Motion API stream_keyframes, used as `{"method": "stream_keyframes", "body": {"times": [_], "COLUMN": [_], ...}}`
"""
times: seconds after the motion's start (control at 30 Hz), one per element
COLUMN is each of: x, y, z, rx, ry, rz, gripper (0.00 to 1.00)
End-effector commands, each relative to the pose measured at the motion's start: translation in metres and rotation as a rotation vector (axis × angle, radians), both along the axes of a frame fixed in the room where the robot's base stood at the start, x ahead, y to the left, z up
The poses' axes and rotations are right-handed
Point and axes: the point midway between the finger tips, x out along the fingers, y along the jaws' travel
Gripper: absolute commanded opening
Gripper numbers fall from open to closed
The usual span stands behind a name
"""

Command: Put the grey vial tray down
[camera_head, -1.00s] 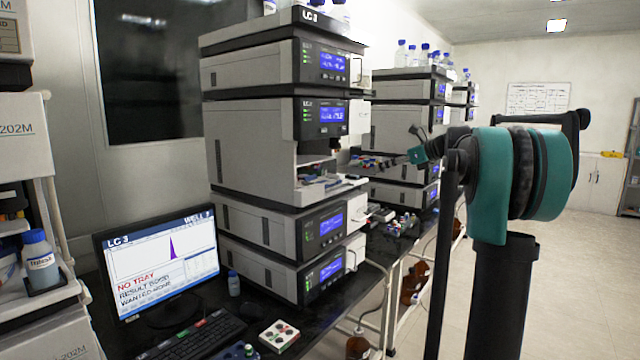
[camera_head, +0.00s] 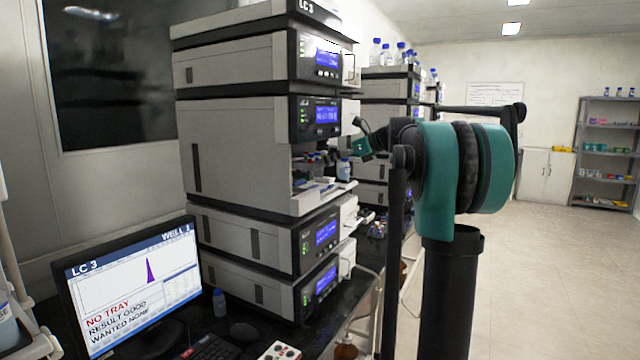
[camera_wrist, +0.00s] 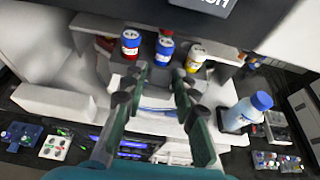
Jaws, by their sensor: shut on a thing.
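The grey vial tray (camera_wrist: 162,76) is between my fingertips in the wrist view, with a red, a blue and a yellow-labelled vial standing in its far part. My gripper (camera_wrist: 160,82) is shut on it. In the head view my gripper (camera_head: 352,146) is at the open bay of the LC 3 stack (camera_head: 240,150), and small vials show in the bay mouth. The tray is mostly hidden there by the housing and my arm. I cannot tell whether its underside touches the bay floor.
A blue-capped bottle (camera_wrist: 245,112) stands close to the right of my fingers. The monitor (camera_head: 130,285) reads "NO TRAY". A white block with coloured buttons (camera_wrist: 55,146) is on the bench at lower left. Other stacks (camera_head: 390,100) stand behind; the floor at right is clear.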

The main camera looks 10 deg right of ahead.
Motion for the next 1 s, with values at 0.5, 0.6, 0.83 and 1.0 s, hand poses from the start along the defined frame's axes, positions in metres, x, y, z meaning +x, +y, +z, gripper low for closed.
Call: {"method": "stream_keyframes", "body": {"times": [0.5, 0.6, 0.83, 1.0], "x": [0.0, 0.0, 0.0, 0.0], "y": [0.0, 0.0, 0.0, 0.0], "z": [-0.064, -0.069, -0.07, -0.072], "rx": [0.001, 0.001, 0.0, 0.0], "ry": [-0.001, -0.001, 0.0, 0.0], "rz": [0.0, 0.0, 0.0, 0.0], "gripper": [0.0, 0.0, 0.0, 0.33]}}
